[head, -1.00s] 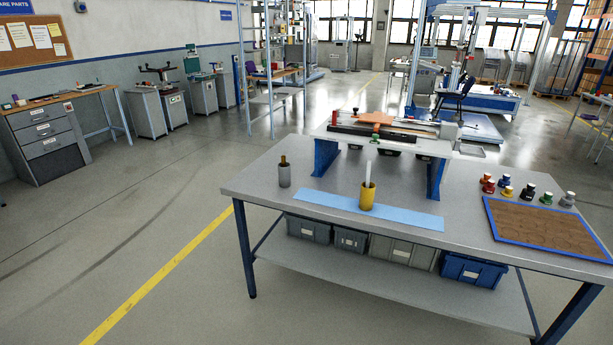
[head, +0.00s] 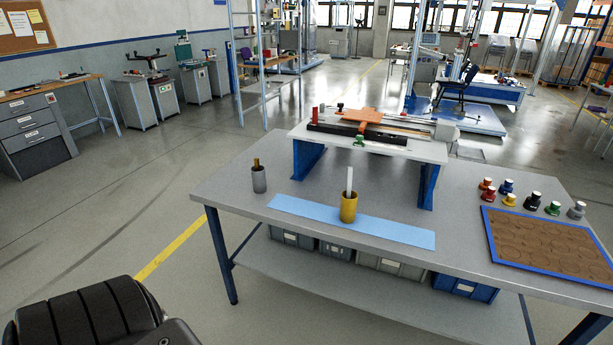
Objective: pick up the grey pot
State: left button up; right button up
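The grey pot (head: 259,180) is a small upright cylinder near the left end of the grey workbench (head: 222,205). A short brown item sticks up out of it. A yellow pot (head: 348,207) with a white stick in it stands to its right on a light blue strip (head: 400,234). A black ribbed part of my own arm shows at the lower left, apart from the bench. Neither gripper's fingers are in view.
A raised white shelf (head: 425,151) on blue legs stands behind the pots and carries an orange part and rods. Several coloured knobs (head: 510,200) and a blue-framed brown mat (head: 545,240) are at the right. Floor left of the bench is clear.

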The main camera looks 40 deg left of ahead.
aim_at(259, 178)
jog(key=z, duration=0.05)
jog(key=i, duration=0.8)
jog(key=u, duration=0.75)
jog(key=i, duration=0.45)
jog(key=u, duration=0.5)
